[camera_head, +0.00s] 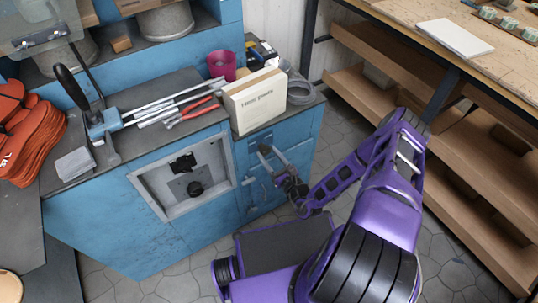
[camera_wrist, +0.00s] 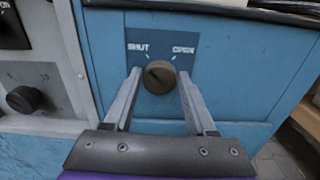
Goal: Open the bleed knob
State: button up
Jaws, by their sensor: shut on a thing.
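The bleed knob (camera_wrist: 159,80) is a round brown-grey knob on a dark blue plate (camera_wrist: 140,33) on the blue cabinet front. The plate reads SHUT at upper left and OPEN at upper right, with a short white line by each word. A mark on the knob's face seems to lean to the upper left, but it is small. My gripper (camera_wrist: 160,72) is shut on the knob, with one finger on each side. In the head view my gripper (camera_head: 266,161) is at the cabinet's right part, and the knob cannot be made out there.
A recessed panel (camera_head: 194,188) with a black knob is left of my gripper; in the wrist view a black knob (camera_wrist: 24,99) shows at left. A cream box (camera_head: 255,99) stands on the cabinet top above. Wooden shelves (camera_head: 420,145) are at right.

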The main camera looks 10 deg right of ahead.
jog(key=m, duration=0.4)
jog(key=shift+d+f, duration=0.1)
jog(key=m, duration=0.4)
jog(key=shift+m+b, duration=0.3)
jog(key=shift+m, duration=0.1)
jog(key=m, duration=0.4)
jog(key=shift+f, duration=0.15)
jog(key=m+b, duration=0.1)
jog(key=m, duration=0.3)
jog(key=shift+m, duration=0.3)
jog(key=o, duration=1.4)
jog(key=shift+c, duration=0.2)
jog(key=shift+d, duration=0.1)
jog(key=p+v, duration=0.1)
jog(key=v, duration=1.6)
jog(key=shift+s, duration=0.15)
